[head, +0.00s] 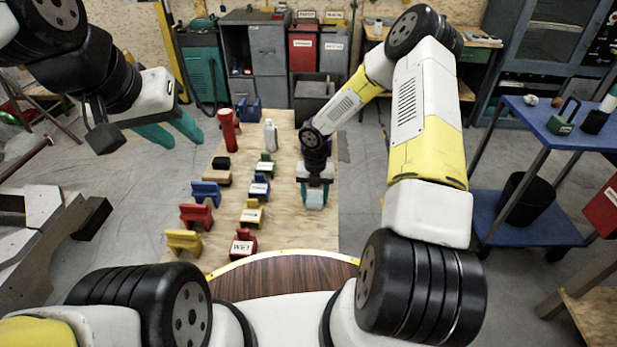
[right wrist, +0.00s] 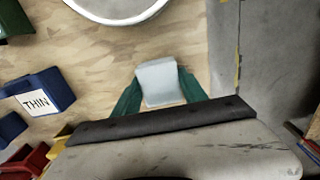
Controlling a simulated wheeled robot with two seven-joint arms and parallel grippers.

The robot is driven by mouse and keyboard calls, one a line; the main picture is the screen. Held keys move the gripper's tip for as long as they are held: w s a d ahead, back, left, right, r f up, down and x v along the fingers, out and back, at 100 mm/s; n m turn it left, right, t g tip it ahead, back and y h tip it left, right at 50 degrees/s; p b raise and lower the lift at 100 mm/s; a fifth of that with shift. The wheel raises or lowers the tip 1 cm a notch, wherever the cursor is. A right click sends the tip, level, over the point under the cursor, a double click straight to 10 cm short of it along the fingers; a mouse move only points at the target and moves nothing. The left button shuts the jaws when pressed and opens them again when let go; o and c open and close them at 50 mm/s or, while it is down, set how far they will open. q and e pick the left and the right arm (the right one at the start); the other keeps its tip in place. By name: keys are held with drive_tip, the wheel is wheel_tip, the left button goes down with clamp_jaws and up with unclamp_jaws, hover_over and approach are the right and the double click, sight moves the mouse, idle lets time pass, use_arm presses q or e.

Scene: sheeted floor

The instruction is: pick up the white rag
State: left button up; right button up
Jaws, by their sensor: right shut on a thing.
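The white rag (head: 313,199) is a small pale folded block near the right edge of the plywood sheet. My right gripper (head: 315,187) is over it, pointing down, with its green fingers at the rag's two sides. In the right wrist view the rag (right wrist: 161,82) sits between the two green fingers (right wrist: 160,95), and the gripper is shut on it. I cannot tell whether the rag is clear of the sheet. My left gripper (head: 172,133) is empty at the upper left, its green fingers apart, away from the rag.
The plywood sheet (head: 283,222) holds blue, red, yellow and green labelled bins (head: 253,213) left of the rag. A red cylinder (head: 227,130) and a white bottle (head: 270,135) stand farther back. A round white rim (right wrist: 150,12) shows beyond the rag. A blue cart (head: 545,125) stands right.

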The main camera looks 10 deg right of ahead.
sight(314, 198)
drive_tip(key=shift+r, duration=0.45)
drive_tip(key=r, duration=0.2)
drive_tip(key=shift+s+a+r, duration=0.1)
drive_tip(key=shift+s+r, duration=0.25)
drive_tip(key=shift+r, duration=0.05)
drive_tip(key=s+a, duration=0.1)
drive_tip(key=s, duration=0.4)
drive_tip(key=s+a+r, duration=0.1)
drive_tip(key=s, duration=0.4)
drive_tip(key=s+a, duration=0.1)
drive_tip(key=s, duration=0.4)
drive_tip(key=shift+r, duration=0.15)
drive_tip(key=o, duration=0.7)
drive_tip(key=c, duration=0.4)
drive_tip(key=shift+s+d, duration=0.1)
drive_tip(key=shift+d, duration=0.05)
